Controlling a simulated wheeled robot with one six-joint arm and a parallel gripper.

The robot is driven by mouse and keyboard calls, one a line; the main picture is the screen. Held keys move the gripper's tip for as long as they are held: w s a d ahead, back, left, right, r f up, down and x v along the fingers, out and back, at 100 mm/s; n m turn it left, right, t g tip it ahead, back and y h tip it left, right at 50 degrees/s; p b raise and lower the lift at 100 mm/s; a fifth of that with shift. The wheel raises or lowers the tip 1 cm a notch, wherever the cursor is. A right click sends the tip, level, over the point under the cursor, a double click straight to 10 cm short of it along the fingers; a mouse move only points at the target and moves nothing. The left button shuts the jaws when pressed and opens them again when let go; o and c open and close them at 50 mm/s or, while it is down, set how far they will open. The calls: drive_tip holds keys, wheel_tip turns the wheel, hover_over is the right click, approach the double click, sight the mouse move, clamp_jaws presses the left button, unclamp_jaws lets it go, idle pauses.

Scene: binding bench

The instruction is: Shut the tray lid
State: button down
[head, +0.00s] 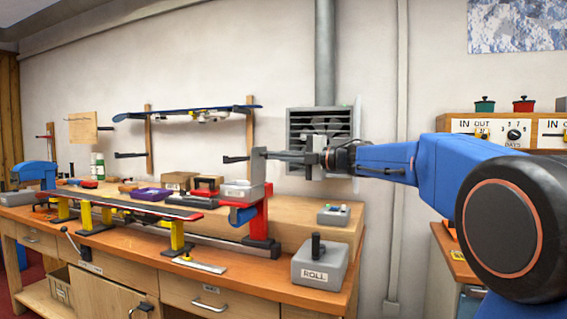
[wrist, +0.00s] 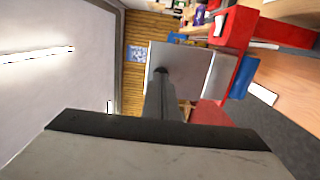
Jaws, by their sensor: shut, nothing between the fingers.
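The tray (head: 238,191) is a small light-grey box at the right end of the long bench rail, on a red support. Its lid (head: 258,168) is a grey panel standing upright at the tray's right side, so the tray is open. In the wrist view the lid (wrist: 188,62) is a flat grey plate straight ahead. My gripper (head: 268,153) is shut and empty, level with the upper part of the lid on its right side. In the wrist view its fingertips (wrist: 161,72) overlap the plate; I cannot tell whether they touch it.
A red support (head: 262,215) holds the rail's right end. A grey ROLL box (head: 320,265) with a black handle and a small button box (head: 334,215) stand on the right of the bench. A louvred wall vent (head: 318,130) is behind my gripper.

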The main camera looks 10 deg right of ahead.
sight(260, 148)
drive_tip(key=shift+g+h, duration=0.5)
drive_tip(key=shift+h, duration=0.2)
drive_tip(key=shift+w+a+r, duration=0.35)
drive_tip(key=shift+w+a, duration=0.1)
drive_tip(key=shift+a, duration=0.15)
drive_tip(key=shift+w+a+r, duration=0.35)
drive_tip(key=shift+w+a, duration=0.1)
drive_tip(key=shift+a, duration=0.2)
drive_tip(key=shift+w+a+r, duration=0.35)
drive_tip(key=shift+w+a, duration=0.1)
drive_tip(key=shift+a, duration=0.15)
drive_tip(key=shift+w+a+r+g+h, duration=0.15)
drive_tip(key=shift+w+a+g+h, duration=0.15)
drive_tip(key=shift+a+g, duration=0.15)
drive_tip(key=w+a+f+g+h, duration=0.1)
drive_tip(key=w+a+f, duration=0.3)
drive_tip(key=a, duration=0.5)
drive_tip(key=shift+w+f+h, duration=0.4)
drive_tip(key=shift+w, duration=0.85)
